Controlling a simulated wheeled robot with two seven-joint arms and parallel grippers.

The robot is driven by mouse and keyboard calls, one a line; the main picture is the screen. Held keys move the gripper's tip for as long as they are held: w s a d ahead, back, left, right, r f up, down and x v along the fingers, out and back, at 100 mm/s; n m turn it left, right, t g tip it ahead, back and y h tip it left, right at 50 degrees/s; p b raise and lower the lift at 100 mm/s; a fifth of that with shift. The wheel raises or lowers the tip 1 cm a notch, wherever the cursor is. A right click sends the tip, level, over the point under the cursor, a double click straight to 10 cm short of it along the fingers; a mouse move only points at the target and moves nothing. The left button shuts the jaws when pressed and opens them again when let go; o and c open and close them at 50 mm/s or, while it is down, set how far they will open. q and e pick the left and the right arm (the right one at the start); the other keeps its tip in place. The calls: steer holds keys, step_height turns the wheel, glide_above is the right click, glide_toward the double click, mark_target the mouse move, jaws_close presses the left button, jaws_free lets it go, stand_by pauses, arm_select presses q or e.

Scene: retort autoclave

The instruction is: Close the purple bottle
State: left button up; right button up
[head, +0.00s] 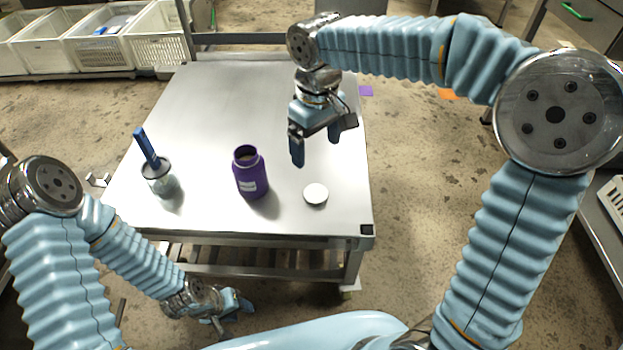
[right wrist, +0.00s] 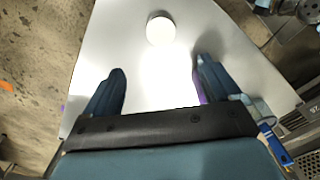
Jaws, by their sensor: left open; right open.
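The purple bottle (head: 250,174) stands upright and uncapped on the metal table, its dark mouth facing up. A round white lid (head: 315,193) lies flat on the table to the right of the bottle. My right gripper (head: 323,146) is open and empty above the table, behind the lid. In the right wrist view the lid (right wrist: 160,30) shows ahead of the open fingers (right wrist: 158,78), and a sliver of the purple bottle (right wrist: 198,88) shows beside the right finger. My left gripper (head: 229,313) is open and empty, low in front of the table.
A glass jar (head: 160,178) with a blue-handled tool (head: 145,146) stands on the left of the metal table (head: 215,90). White crates (head: 155,35) stand at the back left. The rear of the table is clear.

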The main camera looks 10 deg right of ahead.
glide_above(316, 193)
step_height(316, 193, down, 9)
steer(key=shift+w+r+b, duration=0.15)
steer(key=shift+r+b, duration=0.05)
steer(key=shift+b, duration=0.25)
steer(key=shift+f, duration=2.6)
steer(key=shift+c, duration=0.4)
steer(key=c, duration=1)
steer(key=shift+r, duration=0.15)
